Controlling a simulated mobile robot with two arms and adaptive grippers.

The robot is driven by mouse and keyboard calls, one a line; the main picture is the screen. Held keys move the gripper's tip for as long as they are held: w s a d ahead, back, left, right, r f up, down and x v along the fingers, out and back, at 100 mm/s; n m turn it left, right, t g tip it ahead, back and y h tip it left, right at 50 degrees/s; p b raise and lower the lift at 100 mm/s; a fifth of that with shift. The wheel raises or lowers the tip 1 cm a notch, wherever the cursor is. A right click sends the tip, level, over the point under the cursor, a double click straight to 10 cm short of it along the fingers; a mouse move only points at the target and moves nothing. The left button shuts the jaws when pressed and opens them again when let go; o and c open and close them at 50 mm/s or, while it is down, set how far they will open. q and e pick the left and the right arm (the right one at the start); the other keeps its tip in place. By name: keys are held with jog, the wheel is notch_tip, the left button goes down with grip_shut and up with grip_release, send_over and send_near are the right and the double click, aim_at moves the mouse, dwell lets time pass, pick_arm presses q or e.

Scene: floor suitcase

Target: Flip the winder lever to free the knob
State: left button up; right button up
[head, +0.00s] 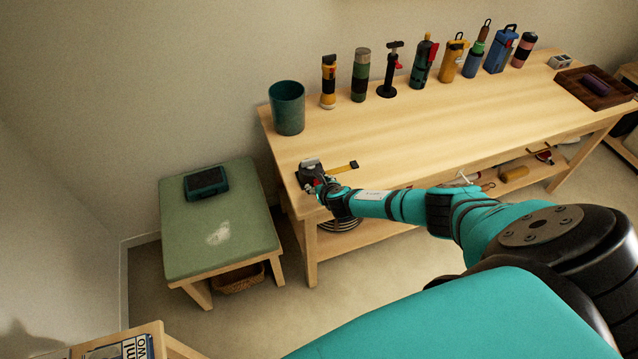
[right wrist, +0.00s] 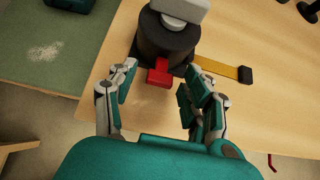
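The winder (head: 311,168) sits on the near left corner of the wooden workbench (head: 430,130). In the right wrist view it is a dark round body (right wrist: 165,38) with a pale grey knob (right wrist: 180,10) on top. A red lever (right wrist: 159,73) sticks out of its near side. My right gripper (right wrist: 158,86) is open, with one finger on each side of the red lever and visible gaps to it. In the head view my right gripper (head: 325,190) is at the winder, partly hiding it. My left gripper is not in view.
A yellow strap with a black end (head: 343,167) lies right of the winder. A teal cup (head: 288,107) stands behind it, with several bottles and tools along the wall. A green-topped stool (head: 218,235) holding a dark box (head: 206,183) stands left. The bench middle is clear.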

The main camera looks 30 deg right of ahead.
jog(key=v, duration=1.2)
dwell(0.6)
jog(key=s+a+f+m+g+b, duration=0.1)
jog(key=s+f+m+b, duration=0.1)
jog(key=s+f+m, duration=0.45)
jog(key=s+a+f+m+g+y+b, duration=0.1)
jog(key=f+m+g+b, duration=0.15)
jog(key=f, duration=0.75)
jog(key=s+a+f+m+b, duration=0.1)
jog(key=s+f+m, duration=0.2)
jog(key=f+m, duration=0.4)
jog(key=s+a+f+m+g+b, duration=0.1)
jog(key=s+a+f+m, duration=0.2)
jog(key=s, duration=0.8)
jog(key=s+a+f+m+g+y+b, duration=0.1)
jog(key=s+a+f+m+g, duration=0.1)
jog(key=s+f+m, duration=0.5)
jog(key=s+a+f+m+g+b, duration=0.2)
jog(key=s+a+f+m, duration=0.2)
jog(key=s+f, duration=0.5)
jog(key=s, duration=0.6)
jog(key=shift+s+f+m, duration=0.15)
jog(key=shift+m, duration=0.25)
